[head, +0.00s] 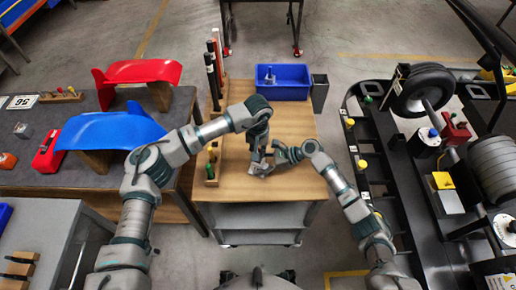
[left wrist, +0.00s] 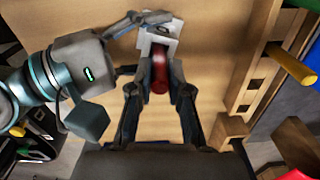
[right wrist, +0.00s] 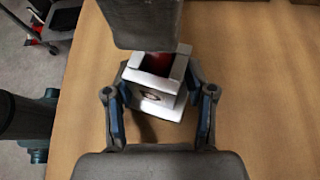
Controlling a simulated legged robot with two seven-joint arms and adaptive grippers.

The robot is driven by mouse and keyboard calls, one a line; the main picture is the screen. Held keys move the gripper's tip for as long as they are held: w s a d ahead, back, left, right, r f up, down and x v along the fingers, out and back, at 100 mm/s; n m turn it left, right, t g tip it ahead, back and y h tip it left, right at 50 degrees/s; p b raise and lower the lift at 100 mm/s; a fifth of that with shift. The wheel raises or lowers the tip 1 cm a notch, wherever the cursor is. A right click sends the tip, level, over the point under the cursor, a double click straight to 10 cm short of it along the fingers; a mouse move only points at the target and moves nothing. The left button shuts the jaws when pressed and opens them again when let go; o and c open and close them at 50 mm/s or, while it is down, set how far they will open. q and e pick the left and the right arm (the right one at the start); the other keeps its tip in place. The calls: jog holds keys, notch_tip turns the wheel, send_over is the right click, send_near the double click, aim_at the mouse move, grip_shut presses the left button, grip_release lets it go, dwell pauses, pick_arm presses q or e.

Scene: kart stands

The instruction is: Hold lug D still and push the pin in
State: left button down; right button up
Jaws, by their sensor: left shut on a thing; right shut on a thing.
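A pale grey lug (right wrist: 158,100), a blocky bracket with upright cheeks and a round hole, sits low over the wooden cart top. It also shows in the left wrist view (left wrist: 158,42). My right gripper (head: 270,163) is shut on it, with fingers on both sides in the right wrist view. A red pin (left wrist: 160,78) stands between the fingers of my left gripper (left wrist: 160,66), which is shut on it. The pin's far end meets the lug, and red shows between the cheeks. How deep it sits is hidden. I cannot read a letter on the lug.
The wooden cart top (head: 285,115) has free room around the grippers. A blue bin (head: 283,80) and a dark bin (head: 319,92) stand at its back. A wooden rack (head: 212,165) with handled tools lines its left edge. A kart frame (head: 395,165) stands at right.

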pick_arm(q)
jog(key=shift+a+f, duration=0.1)
jog(key=shift+f, duration=0.05)
pick_arm(e)
jog(key=shift+f, duration=0.15)
pick_arm(q)
jog(key=c, duration=1)
grip_release()
notch_tip(320, 180, up, 12)
pick_arm(e)
jog(key=o, duration=1.2)
jog(key=shift+c, duration=0.2)
pick_arm(q)
jog(key=shift+w, duration=0.1)
